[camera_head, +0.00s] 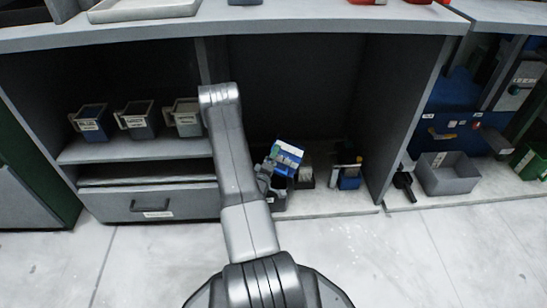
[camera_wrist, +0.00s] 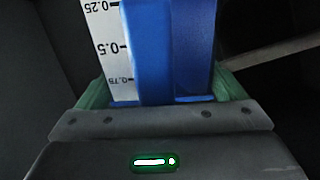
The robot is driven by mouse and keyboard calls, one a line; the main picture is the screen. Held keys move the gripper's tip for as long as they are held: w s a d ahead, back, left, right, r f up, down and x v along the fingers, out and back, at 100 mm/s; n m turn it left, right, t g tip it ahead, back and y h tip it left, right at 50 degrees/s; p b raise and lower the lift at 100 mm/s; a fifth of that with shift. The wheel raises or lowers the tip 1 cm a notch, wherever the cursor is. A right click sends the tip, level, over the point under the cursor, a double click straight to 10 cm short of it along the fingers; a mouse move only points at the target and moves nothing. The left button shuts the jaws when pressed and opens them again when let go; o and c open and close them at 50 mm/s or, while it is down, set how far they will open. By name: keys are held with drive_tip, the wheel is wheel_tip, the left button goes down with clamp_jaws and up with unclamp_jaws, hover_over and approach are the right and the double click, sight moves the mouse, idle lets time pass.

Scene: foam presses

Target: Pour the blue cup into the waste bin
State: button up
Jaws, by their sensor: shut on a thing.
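My gripper (camera_head: 268,174) reaches low into the open bay under the worktop. It is shut on the blue cup (camera_head: 287,155), which has a white scale strip on its side and looks tilted. In the wrist view the blue cup (camera_wrist: 150,45) fills the space between the green-edged fingers of my gripper (camera_wrist: 160,95), and the scale numbers appear upside down. The cup's contents are hidden. I cannot tell for sure which container is the waste bin; an open grey box (camera_head: 447,174) stands at the right.
Several labelled containers (camera_head: 137,120) stand on the left shelf above a grey drawer (camera_head: 152,203). Small items (camera_head: 348,176) stand in the bay to the right of the cup. A green container (camera_head: 530,160) is at the far right. The floor (camera_head: 400,260) in front is clear.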

drive_tip(key=shift+w+a+f+n, duration=0.1)
drive_tip(key=shift+a+f+n, duration=0.1)
drive_tip(key=shift+f+n, duration=0.35)
drive_tip(key=shift+w+a+f+n, duration=0.1)
drive_tip(key=shift+a+f+n, duration=0.1)
drive_tip(key=shift+f+n, duration=0.35)
drive_tip(key=shift+w+a+f+n, duration=0.15)
drive_tip(key=shift+a+n, duration=0.25)
drive_tip(key=shift+n, duration=0.6)
drive_tip(key=shift+w+a+n, duration=0.15)
drive_tip(key=shift+a+n, duration=0.25)
drive_tip(key=shift+n, duration=0.6)
drive_tip(key=shift+w+a+n, duration=0.1)
drive_tip(key=shift+a+n, duration=0.25)
drive_tip(key=shift+n, duration=0.65)
drive_tip(key=shift+d, duration=0.1)
